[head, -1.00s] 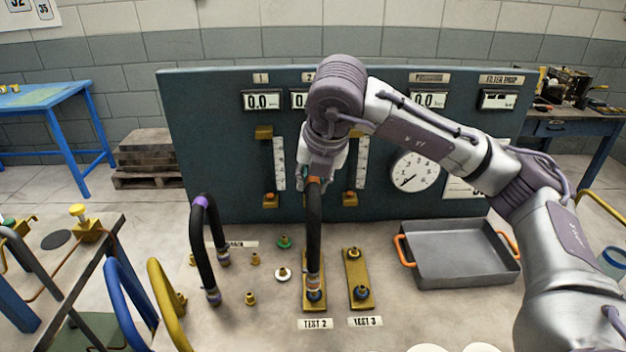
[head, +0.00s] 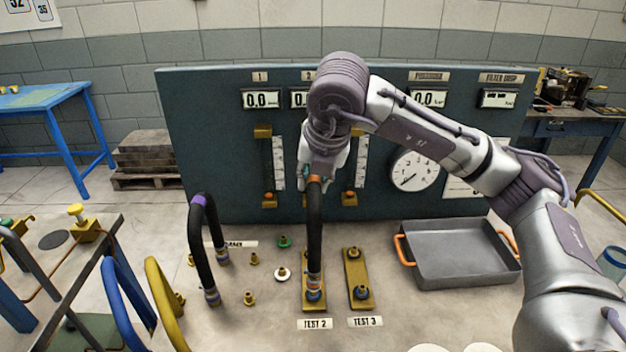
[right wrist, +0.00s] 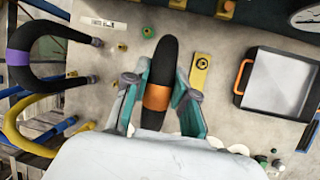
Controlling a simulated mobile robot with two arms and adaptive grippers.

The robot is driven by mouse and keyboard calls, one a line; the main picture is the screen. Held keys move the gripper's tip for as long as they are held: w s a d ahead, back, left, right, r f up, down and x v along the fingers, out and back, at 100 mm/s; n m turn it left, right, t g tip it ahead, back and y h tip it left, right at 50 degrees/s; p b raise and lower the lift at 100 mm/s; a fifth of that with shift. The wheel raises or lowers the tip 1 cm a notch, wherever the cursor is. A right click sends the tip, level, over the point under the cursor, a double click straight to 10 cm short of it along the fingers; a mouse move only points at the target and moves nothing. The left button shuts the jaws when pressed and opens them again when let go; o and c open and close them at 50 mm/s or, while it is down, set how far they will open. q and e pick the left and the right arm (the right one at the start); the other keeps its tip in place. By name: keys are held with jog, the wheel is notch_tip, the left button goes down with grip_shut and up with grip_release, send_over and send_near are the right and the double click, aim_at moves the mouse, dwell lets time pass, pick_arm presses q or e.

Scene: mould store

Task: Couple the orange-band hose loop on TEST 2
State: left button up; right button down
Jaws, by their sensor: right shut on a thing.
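The orange-band hose loop (head: 315,225) is a black arch with an orange band at its top. It stands upright over the yellow TEST 2 plate (head: 314,307), beside the TEST 2 label (head: 315,324). Its near end meets the blue-ringed front fitting (head: 314,294); I cannot tell whether it is fully seated. Its far end is hidden behind the near leg. My right gripper (head: 315,174) is shut on the loop at the band. In the right wrist view, my right gripper's fingers (right wrist: 160,97) flank the orange band (right wrist: 157,97). My left gripper is not in view.
A purple-band loop (head: 200,240) stands to the left. The TEST 3 plate (head: 358,270), with bare fittings, lies close on the right. Several small fittings stand on the bench. A grey tray (head: 455,255) with orange handles is at right; a gauge panel (head: 225,130) rises behind.

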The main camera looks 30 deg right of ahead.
jog(key=shift+f+b, duration=0.1)
jog(key=shift+b, duration=0.3)
dwell(0.5)
jog(key=shift+s+f+b, duration=0.1)
jog(key=shift+f+b, duration=1.1)
jog(key=shift+b, duration=0.1)
dwell(1.0)
jog(key=shift+f+b, duration=0.1)
jog(key=shift+b, duration=0.25)
dwell(0.4)
jog(key=c, duration=0.9)
grip_release()
jog(key=shift+d, duration=0.1)
jog(key=shift+o, duration=0.2)
jog(key=v, duration=1.2)
